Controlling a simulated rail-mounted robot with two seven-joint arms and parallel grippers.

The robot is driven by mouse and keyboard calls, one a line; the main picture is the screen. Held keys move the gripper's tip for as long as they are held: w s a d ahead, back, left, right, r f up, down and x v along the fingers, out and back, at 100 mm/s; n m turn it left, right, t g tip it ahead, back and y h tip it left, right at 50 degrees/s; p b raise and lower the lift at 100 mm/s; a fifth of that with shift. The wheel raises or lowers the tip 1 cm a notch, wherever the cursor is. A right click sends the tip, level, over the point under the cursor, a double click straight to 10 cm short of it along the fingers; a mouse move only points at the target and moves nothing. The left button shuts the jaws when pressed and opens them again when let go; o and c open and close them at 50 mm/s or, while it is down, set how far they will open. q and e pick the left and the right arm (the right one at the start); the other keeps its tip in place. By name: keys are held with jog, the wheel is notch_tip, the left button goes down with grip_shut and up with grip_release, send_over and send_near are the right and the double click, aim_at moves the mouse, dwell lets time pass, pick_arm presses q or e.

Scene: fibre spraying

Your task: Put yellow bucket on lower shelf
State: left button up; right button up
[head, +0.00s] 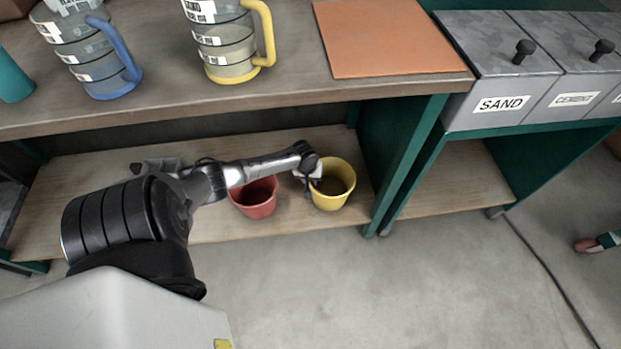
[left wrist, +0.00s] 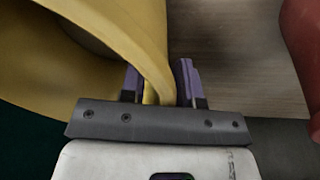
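The yellow bucket (head: 332,184) stands upright on the lower shelf (head: 300,138), near its right end and front edge. My left gripper (head: 316,180) is at the left side of the bucket's rim. In the left wrist view, the fingers of the gripper (left wrist: 160,84) straddle the rim of the yellow bucket (left wrist: 135,30), one on each side. The fingers stand apart, with some gap beside the rim. My right gripper is not in view.
A red bucket (head: 256,198) stands just left of the yellow one, partly behind my left arm. The upper top (head: 160,107) carries jugs and an orange board (head: 388,38). A green panel (head: 395,150) bounds the shelf at right. Floor in front is clear.

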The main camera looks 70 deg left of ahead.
pick_arm(q)
notch_tip(320, 180, up, 12)
jog(key=s+p, duration=0.2)
jog(key=p, duration=0.6)
jog(key=s+d+r+m+h, duration=0.1)
jog(key=s+d+m, duration=0.35)
jog(key=d, duration=0.75)
jog(key=s+d+m, duration=0.3)
jog(key=d+m, duration=0.2)
jog(key=d, duration=0.7)
jog(key=s+d+r+m+t, duration=0.1)
jog(key=s+d+r+m, duration=0.3)
jog(key=d+r, duration=0.5)
notch_tip(320, 180, up, 4)
jog(key=shift+s+d+f+t, duration=0.3)
jog(key=shift+s+t, duration=0.1)
jog(key=shift+s, duration=0.75)
jog(key=shift+a, duration=0.1)
